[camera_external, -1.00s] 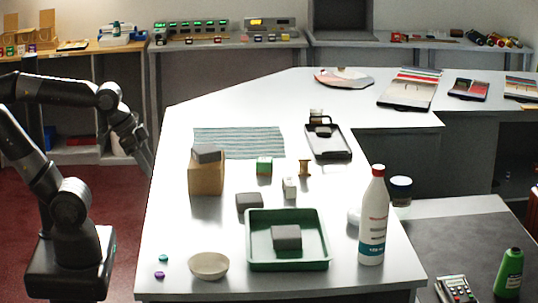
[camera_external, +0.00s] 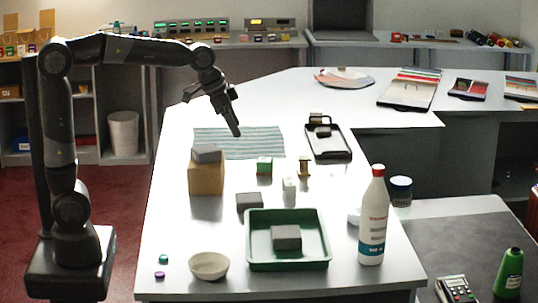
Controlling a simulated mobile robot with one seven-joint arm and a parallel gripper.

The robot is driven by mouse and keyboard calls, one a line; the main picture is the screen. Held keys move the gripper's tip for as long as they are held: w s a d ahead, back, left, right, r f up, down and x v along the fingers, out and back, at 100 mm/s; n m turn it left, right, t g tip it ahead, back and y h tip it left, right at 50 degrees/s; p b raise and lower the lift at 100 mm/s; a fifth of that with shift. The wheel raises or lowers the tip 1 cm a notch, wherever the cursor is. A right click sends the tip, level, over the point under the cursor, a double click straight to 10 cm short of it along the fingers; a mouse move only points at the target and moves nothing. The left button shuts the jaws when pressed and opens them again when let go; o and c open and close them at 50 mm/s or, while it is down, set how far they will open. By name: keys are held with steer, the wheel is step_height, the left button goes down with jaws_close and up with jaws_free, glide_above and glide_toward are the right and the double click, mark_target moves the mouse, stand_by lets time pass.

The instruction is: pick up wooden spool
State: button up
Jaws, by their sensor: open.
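The wooden spool (camera_external: 305,168) is small and tan with a narrow waist. It stands upright on the white counter, right of the small green and white box (camera_external: 264,166) and in front of the black tray (camera_external: 328,143). My gripper (camera_external: 236,128) is open and empty, pointing down above the striped cloth (camera_external: 240,143). It is to the left of the spool and farther back, clearly apart from it.
A brown block (camera_external: 206,178) with a grey block on top stands left. A small white bottle (camera_external: 289,189) is in front of the spool. A green tray (camera_external: 288,266), a bowl (camera_external: 209,266) and a tall white bottle (camera_external: 374,215) stand nearer the front.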

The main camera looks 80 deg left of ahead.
steer(key=w+a+f, duration=0.3)
steer(key=w+a, duration=0.6)
steer(key=w, duration=0.2)
glide_toward(303, 157)
steer(key=x, duration=0.5)
steer(key=shift+w+a, duration=0.35)
steer(key=x, duration=0.5)
steer(key=shift+s+d+f, duration=0.1)
steer(key=shift+d+f, duration=0.1)
steer(key=shift+f, duration=0.2)
steer(key=shift+c, duration=0.3)
steer(key=c, duration=1)
steer(key=shift+r, duration=0.15)
